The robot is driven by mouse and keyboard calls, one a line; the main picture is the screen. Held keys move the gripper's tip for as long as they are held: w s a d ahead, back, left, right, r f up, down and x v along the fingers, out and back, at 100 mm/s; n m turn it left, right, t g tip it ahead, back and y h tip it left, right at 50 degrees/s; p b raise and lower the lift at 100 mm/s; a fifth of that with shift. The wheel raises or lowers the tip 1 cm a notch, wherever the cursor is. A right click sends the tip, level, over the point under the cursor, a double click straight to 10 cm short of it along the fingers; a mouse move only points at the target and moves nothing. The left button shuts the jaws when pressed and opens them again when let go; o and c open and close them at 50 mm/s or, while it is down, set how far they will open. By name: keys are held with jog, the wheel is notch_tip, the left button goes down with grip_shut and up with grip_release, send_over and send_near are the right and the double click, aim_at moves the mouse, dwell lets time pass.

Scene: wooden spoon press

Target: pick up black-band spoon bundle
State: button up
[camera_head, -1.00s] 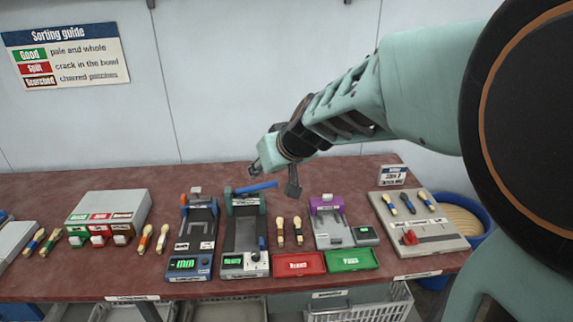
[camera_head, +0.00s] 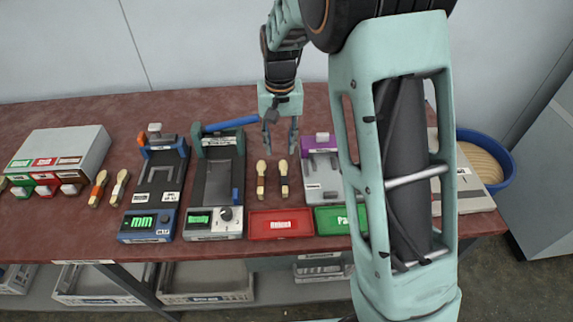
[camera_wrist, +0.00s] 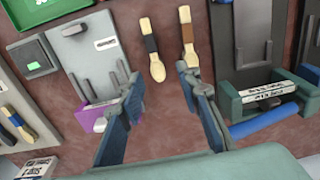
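The black-band spoon bundle (camera_head: 284,181) lies on the red-brown table between the long press and the purple-topped device. It also shows in the wrist view (camera_wrist: 151,50), bowl toward me in that picture. A brown-band spoon bundle (camera_head: 261,179) lies close beside it, and shows in the wrist view too (camera_wrist: 187,38). My gripper (camera_head: 280,148) points down with its fingers apart, behind the bowl ends of both bundles in the head view. In the wrist view the open fingers (camera_wrist: 160,74) hold nothing and sit around the space near the bowls.
The long press (camera_head: 218,185) with a blue handle stands left of the bundles. The purple-topped device (camera_head: 321,178) stands right. A red tray (camera_head: 281,224) and a green tray (camera_head: 338,219) lie in front. My arm hides part of the right side.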

aim_at(284, 174)
jog(key=f, duration=0.7)
jog(key=d+f, duration=0.1)
jog(key=f, duration=0.3)
jog(key=shift+f, duration=0.25)
jog(key=shift+c, duration=0.7)
grip_shut()
